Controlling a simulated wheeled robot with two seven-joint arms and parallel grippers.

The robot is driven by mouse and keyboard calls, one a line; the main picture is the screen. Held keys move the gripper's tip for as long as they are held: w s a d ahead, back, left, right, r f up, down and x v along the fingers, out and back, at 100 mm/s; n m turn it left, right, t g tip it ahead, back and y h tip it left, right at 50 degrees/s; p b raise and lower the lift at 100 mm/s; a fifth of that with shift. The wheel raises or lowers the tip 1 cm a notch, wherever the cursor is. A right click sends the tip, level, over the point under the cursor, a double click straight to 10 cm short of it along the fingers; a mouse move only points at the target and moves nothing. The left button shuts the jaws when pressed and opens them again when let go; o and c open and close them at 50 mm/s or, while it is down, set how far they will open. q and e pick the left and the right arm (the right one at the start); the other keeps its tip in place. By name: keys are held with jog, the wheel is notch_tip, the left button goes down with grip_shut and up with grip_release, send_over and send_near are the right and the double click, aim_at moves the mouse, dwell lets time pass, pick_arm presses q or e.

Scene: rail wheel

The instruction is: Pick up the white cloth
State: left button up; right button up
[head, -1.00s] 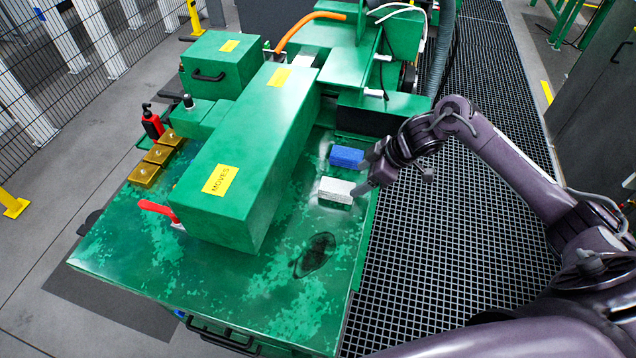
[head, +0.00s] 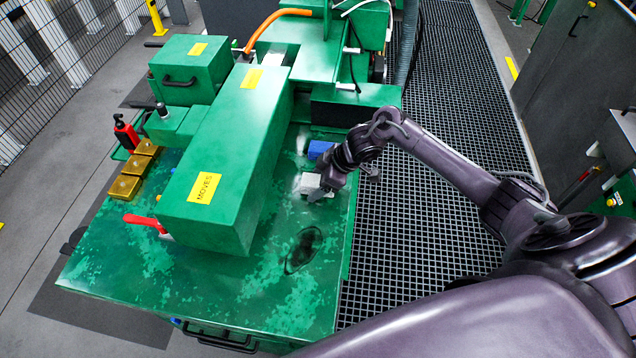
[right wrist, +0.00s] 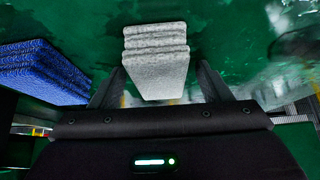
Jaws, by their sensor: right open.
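The white cloth (head: 307,183) is a folded stack on the green machine top, partly hidden by my right gripper in the head view. In the right wrist view the white cloth (right wrist: 156,58) shows its folded layers, with its near end between the two fingers. My right gripper (head: 343,182) is open at the cloth's right side; in the right wrist view its fingers (right wrist: 156,88) stand apart, one on each side of the cloth. I cannot tell whether they touch it. My left gripper is not in view.
A folded blue cloth (head: 320,149) lies just behind the white one; it also shows in the right wrist view (right wrist: 40,72). A long green box (head: 225,160) marked MOVES stands to the left. A dark stain (head: 303,250) lies in front. Grating floor (head: 425,240) is at right.

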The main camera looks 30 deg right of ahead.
jog(key=c, duration=1.1)
jog(key=shift+o, duration=0.2)
jog(key=shift+r, duration=0.6)
notch_tip(320, 180, up, 13)
jog(key=b, duration=0.2)
notch_tip(320, 180, up, 5)
send_over(318, 180)
jog(key=shift+s+r, duration=0.1)
jog(key=shift+r, duration=0.35)
